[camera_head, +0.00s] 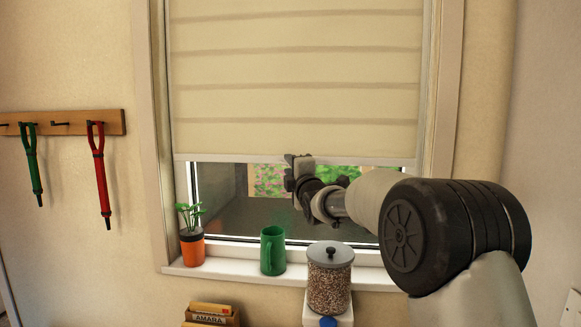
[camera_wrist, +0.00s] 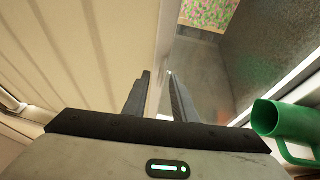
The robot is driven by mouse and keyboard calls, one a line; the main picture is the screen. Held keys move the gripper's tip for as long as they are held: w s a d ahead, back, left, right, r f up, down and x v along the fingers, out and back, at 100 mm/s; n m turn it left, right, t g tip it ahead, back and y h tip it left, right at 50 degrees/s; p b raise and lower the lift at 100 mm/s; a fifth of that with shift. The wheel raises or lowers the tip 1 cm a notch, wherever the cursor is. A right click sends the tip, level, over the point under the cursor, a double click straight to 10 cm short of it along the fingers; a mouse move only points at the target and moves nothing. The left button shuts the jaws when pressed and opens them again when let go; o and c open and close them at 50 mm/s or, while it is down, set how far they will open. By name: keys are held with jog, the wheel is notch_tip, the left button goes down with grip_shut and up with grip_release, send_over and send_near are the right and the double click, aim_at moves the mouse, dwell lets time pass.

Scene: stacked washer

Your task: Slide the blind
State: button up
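I cannot tell whether either finger touches the rail.
A potted plant (camera_head: 192,245), a green mug (camera_head: 272,250) and a lidded jar (camera_head: 329,280) stand along or near the sill (camera_head: 235,268), below my gripper. The mug also shows in the wrist view (camera_wrist: 285,122). A hook rack (camera_head: 75,123) hangs left of the window.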

grip_shut()
dwell(1.4)
